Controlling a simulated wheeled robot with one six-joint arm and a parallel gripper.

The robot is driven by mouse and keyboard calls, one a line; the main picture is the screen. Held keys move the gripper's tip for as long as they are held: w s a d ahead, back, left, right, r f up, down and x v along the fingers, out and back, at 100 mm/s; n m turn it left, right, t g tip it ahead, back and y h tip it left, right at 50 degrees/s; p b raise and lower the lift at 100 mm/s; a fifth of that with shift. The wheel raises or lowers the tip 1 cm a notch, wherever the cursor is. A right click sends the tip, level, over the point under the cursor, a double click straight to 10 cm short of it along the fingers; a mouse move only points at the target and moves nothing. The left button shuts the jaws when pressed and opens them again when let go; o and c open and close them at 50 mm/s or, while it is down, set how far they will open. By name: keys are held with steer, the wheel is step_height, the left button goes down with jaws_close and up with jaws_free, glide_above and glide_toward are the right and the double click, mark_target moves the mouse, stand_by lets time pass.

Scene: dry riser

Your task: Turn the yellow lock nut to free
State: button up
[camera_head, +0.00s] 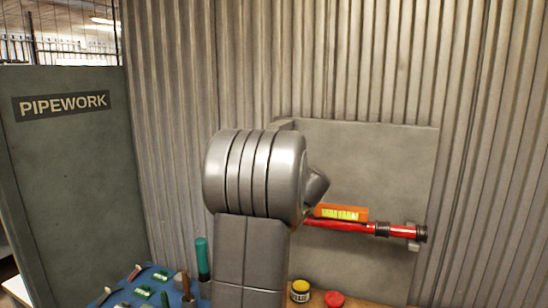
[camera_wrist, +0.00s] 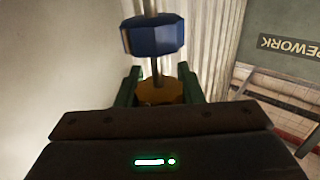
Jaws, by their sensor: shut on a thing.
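In the wrist view the yellow lock nut (camera_wrist: 158,93) sits between the two green fingers of my gripper (camera_wrist: 158,76). My gripper is shut on it, with one finger on each side. A thin rod runs from the nut up to a blue faceted nut (camera_wrist: 153,36), which stands apart from the fingers. The lower part of the yellow nut is hidden by the gripper body. In the head view my grey arm hides the gripper and the nuts. A red pipe (camera_head: 345,226) comes out to the right of my arm.
A grey board (camera_head: 375,160) stands behind the pipe, against a corrugated wall. An orange level (camera_head: 341,212) lies along the pipe. Below are a yellow-lidded jar (camera_head: 300,287) and a red lid (camera_head: 334,299). A blue tool mat (camera_head: 127,292) with several tools is lower left.

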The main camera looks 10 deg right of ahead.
steer(key=n+g+y, duration=0.3)
steer(key=y, duration=0.1)
steer(key=a+n+g+y, duration=0.1)
steer(key=n+g+y, duration=0.2)
steer(key=y, duration=0.1)
steer(key=s+n+g+y, duration=0.1)
steer(key=n+g+y, duration=0.2)
steer(key=n+y, duration=0.1)
steer(key=shift+a+r+g, duration=0.15)
steer(key=shift+a+g, duration=0.05)
steer(key=shift+g, duration=0.2)
steer(key=shift+s, duration=0.1)
steer(key=o, duration=1)
steer(key=shift+c, duration=0.2)
steer(key=b+v, duration=0.2)
steer(key=v, duration=1.1)
steer(key=shift+d+f, duration=0.2)
steer(key=shift+d, duration=0.25)
